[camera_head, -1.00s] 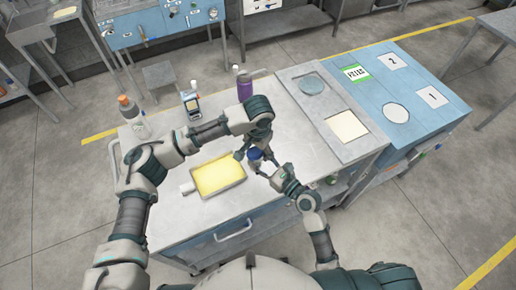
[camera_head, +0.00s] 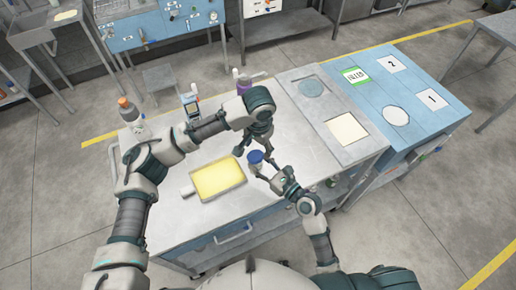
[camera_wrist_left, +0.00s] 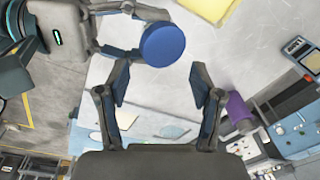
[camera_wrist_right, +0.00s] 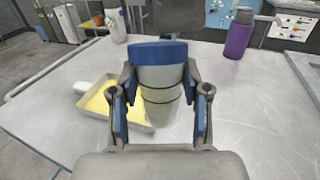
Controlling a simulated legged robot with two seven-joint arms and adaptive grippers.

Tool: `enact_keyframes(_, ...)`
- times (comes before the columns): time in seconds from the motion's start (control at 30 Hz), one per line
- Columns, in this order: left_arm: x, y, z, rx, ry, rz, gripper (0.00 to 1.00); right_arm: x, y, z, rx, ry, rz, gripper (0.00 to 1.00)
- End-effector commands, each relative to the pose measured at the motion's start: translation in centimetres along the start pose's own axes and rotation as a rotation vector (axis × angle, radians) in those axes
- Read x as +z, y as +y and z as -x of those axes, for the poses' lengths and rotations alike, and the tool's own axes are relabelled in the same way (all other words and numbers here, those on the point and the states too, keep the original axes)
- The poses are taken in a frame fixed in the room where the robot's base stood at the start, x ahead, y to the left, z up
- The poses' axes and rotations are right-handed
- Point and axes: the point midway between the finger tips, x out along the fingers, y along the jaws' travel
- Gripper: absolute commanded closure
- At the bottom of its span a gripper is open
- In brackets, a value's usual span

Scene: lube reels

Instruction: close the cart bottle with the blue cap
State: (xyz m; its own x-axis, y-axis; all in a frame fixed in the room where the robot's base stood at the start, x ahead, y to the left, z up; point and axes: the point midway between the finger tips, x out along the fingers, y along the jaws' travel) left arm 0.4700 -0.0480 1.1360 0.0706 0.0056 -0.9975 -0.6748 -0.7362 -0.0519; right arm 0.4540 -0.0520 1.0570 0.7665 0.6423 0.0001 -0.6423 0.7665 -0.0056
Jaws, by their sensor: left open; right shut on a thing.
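The cart bottle (camera_wrist_right: 160,95) is a pale, translucent bottle with dark bands, held upright between the fingers of my right gripper (camera_wrist_right: 160,105). The blue cap (camera_wrist_right: 158,52) sits on top of it; how tightly it is seated I cannot tell. In the head view the blue cap (camera_head: 255,156) shows beside my right gripper (camera_head: 266,172). My left gripper (camera_wrist_left: 157,85) is open and empty, and the blue cap (camera_wrist_left: 163,45) lies just beyond its fingertips in the left wrist view. In the head view my left gripper (camera_head: 255,150) is just behind the cap.
A yellow-filled tray (camera_head: 218,178) lies on the cart top (camera_head: 300,140) left of the bottle. Front right of the cart top is clear.

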Motion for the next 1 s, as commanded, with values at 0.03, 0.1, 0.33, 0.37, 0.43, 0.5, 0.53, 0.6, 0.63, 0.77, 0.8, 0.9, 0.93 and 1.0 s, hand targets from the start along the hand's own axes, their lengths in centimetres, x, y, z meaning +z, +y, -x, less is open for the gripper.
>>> enact_keyframes(0.03,0.01,-0.01,-0.04,0.000,-0.001,0.000,0.34,-0.01,-0.01,-0.01,0.000,0.000,0.000,1.00)
enact_keyframes(0.1,0.00,-0.01,-0.06,0.000,-0.001,0.000,0.34,-0.01,-0.01,-0.01,0.000,0.000,0.000,1.00)
enact_keyframes(0.33,0.02,-0.02,-0.08,0.000,-0.001,0.000,0.83,0.00,-0.01,0.00,0.000,0.000,0.000,1.00)
enact_keyframes(0.37,0.02,-0.02,-0.08,0.000,-0.001,0.000,0.83,0.00,0.00,0.00,0.000,0.000,0.000,1.00)
enact_keyframes(0.43,0.03,-0.02,-0.08,0.000,-0.001,0.000,0.83,0.01,0.00,0.00,0.000,0.000,0.000,1.00)
enact_keyframes(0.5,0.03,-0.02,-0.08,0.000,-0.001,0.000,0.83,0.00,0.00,0.00,0.000,0.000,0.000,1.00)
enact_keyframes(0.53,0.02,-0.02,-0.08,0.000,-0.001,0.000,0.83,0.00,0.00,0.00,0.000,0.000,0.000,1.00)
enact_keyframes(0.6,0.02,-0.03,-0.09,0.000,-0.001,0.000,0.83,0.00,0.00,0.00,0.000,0.000,0.000,1.00)
enact_keyframes(0.63,0.02,-0.03,-0.11,0.000,-0.001,0.000,0.83,0.00,0.00,0.00,0.000,0.000,0.000,1.00)
enact_keyframes(0.77,0.03,-0.03,-0.31,0.000,-0.001,0.000,0.83,0.00,-0.01,-0.01,0.000,0.000,0.000,1.00)
enact_keyframes(0.8,0.03,-0.03,-0.41,0.000,-0.002,0.000,0.83,0.00,-0.01,-0.01,0.000,0.000,0.000,1.00)
enact_keyframes(0.9,0.04,-0.02,-0.72,0.000,-0.002,0.000,0.83,0.00,0.00,-0.01,0.000,0.000,0.000,1.00)
enact_keyframes(0.93,0.05,-0.02,-0.81,0.001,-0.002,0.000,0.83,0.00,0.00,0.00,0.000,0.000,0.000,1.00)
enact_keyframes(1.0,0.05,-0.02,-1.03,0.001,-0.003,0.000,0.83,0.00,0.00,0.00,0.000,0.000,0.000,1.00)
